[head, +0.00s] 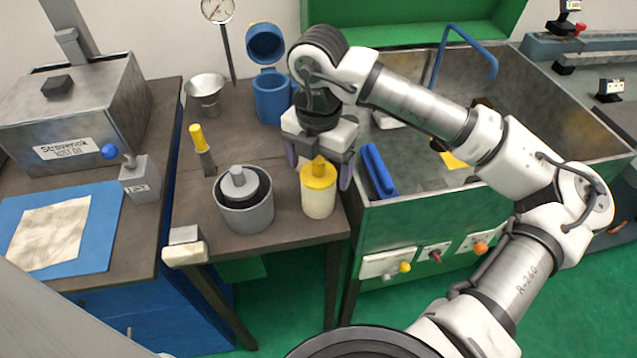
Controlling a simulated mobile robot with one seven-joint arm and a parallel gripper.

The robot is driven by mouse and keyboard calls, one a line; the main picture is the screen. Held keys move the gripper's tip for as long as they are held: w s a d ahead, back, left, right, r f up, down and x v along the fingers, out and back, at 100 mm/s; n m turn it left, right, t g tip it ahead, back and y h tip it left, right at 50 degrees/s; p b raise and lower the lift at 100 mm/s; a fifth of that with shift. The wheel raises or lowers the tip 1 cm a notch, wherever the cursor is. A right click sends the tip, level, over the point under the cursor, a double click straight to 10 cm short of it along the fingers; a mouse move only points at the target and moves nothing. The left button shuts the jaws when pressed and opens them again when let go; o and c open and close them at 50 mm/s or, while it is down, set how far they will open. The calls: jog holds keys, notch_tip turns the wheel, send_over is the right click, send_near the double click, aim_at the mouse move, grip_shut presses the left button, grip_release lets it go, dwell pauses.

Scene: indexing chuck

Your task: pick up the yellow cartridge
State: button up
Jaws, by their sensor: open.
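The yellow cartridge (318,197) stands upright on the brown table, near its right front edge. It has a cream body and a yellow cap with a small raised knob. My gripper (319,172) points down over it, with its two dark fingers apart, one on each side of the yellow cap. I cannot tell whether either finger touches the cap. The gripper's body hides the table just behind the cartridge.
A grey chuck (244,205) with a dark ring stands just left of the cartridge. A yellow-topped tool (200,148), a metal funnel (206,95) and an open blue canister (271,95) stand behind. A green-walled metal basin (440,216) with a blue handle (378,172) adjoins the right side.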

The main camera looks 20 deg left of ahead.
jog(key=shift+f, duration=0.95)
jog(key=c, duration=1.1)
jog(key=shift+r, duration=0.1)
notch_tip(320, 180, up, 20)
jog(key=b, duration=0.2)
jog(key=shift+b, duration=0.35)
jog(key=o, duration=0.4)
jog(key=c, duration=0.5)
